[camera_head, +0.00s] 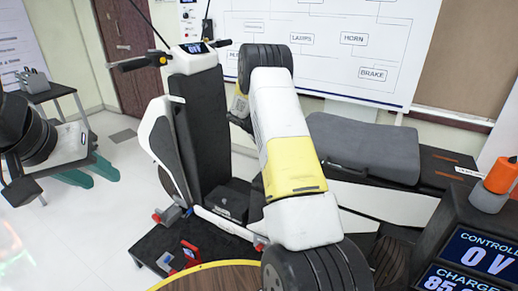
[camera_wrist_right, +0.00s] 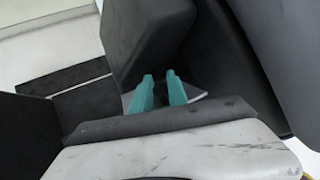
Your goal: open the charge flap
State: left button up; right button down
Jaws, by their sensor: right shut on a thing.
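The scooter (camera_head: 190,130), with white and black body panels, stands upright in the middle of the head view. My right arm crosses in front of it and hides part of its body; my right gripper is hidden there. In the right wrist view, the two teal fingers of my right gripper (camera_wrist_right: 159,82) reach a dark part, which seems to be the charge flap (camera_wrist_right: 155,42). They are closed on it; how far it stands open cannot be told. My left gripper (camera_head: 90,172) is at the left, its teal fingers apart and empty, away from the scooter.
A grey seat (camera_head: 365,146) lies on a dark bench at the right. A console screen (camera_head: 482,256) reads CONTROL 0 V, beside an orange-topped item (camera_head: 498,182). A small table (camera_head: 52,94) stands at the left. The floor between it and the scooter is clear.

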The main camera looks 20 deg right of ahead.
jog(key=w+d+f+g+y, duration=0.1)
jog(key=w+d, duration=0.4)
jog(key=shift+w+d+f+n+y, duration=0.15)
jog(key=shift+d+f+n+y, duration=0.15)
jog(key=shift+d, duration=0.05)
dwell(0.3)
jog(key=shift+f, duration=0.1)
jog(key=c, duration=1.3)
grip_release()
jog(key=shift+c, duration=0.2)
